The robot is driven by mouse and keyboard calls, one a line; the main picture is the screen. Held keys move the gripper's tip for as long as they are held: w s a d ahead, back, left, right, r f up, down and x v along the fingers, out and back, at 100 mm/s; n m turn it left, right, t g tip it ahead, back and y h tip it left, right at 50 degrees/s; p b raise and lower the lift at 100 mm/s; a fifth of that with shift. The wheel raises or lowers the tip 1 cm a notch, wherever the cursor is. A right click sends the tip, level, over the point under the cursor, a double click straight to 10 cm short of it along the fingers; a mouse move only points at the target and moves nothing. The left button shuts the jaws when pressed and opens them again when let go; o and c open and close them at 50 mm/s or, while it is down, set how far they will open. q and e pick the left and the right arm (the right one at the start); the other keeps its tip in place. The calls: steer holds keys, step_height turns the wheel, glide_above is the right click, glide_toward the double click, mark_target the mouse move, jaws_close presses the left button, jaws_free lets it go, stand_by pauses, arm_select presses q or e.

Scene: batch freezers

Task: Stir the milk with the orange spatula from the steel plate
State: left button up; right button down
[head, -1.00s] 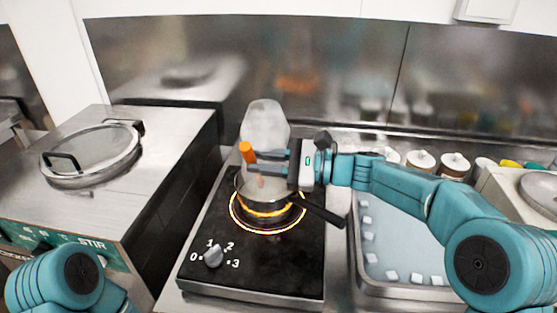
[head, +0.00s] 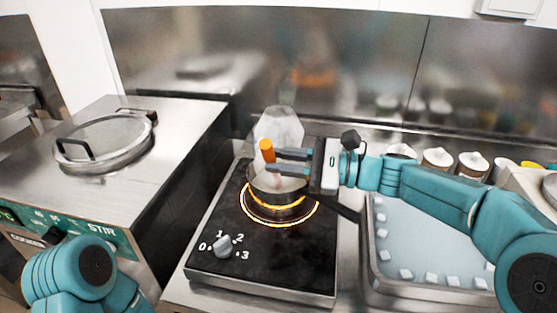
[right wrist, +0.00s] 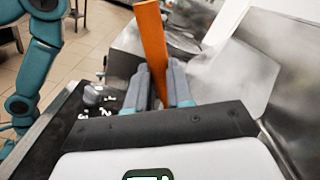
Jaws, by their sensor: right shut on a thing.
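The orange spatula (head: 267,150) stands slightly tilted over the pot, with its paler lower part reaching down into the pot. My right gripper (head: 278,161) is shut on its handle, just above the pot rim. In the right wrist view the orange handle (right wrist: 152,42) rises between the two fingers (right wrist: 171,88). The steel pot (head: 274,204) sits on the black hot plate, and the pale milk (head: 290,184) shows inside it. The spatula's lower end is hidden in the pot. My left gripper is out of view; only part of that arm shows at lower left.
The heating ring (head: 247,217) glows around the pot. The pot's dark handle (head: 343,210) points right. A tray (head: 372,262) with white cubes lies to the right. A clear container (head: 280,125) stands behind the pot. A lidded machine (head: 180,130) is at left, and several jars stand at back right.

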steer(key=s+a+r+p, duration=0.1)
steer(key=s+r+p, duration=0.2)
steer(key=s+r, duration=0.2)
step_height(320, 180, up, 3)
steer(key=shift+f, duration=0.1)
stand_by(0.8)
steer(key=shift+w, duration=0.1)
stand_by(0.7)
step_height(320, 180, up, 5)
steer(key=p, duration=0.4)
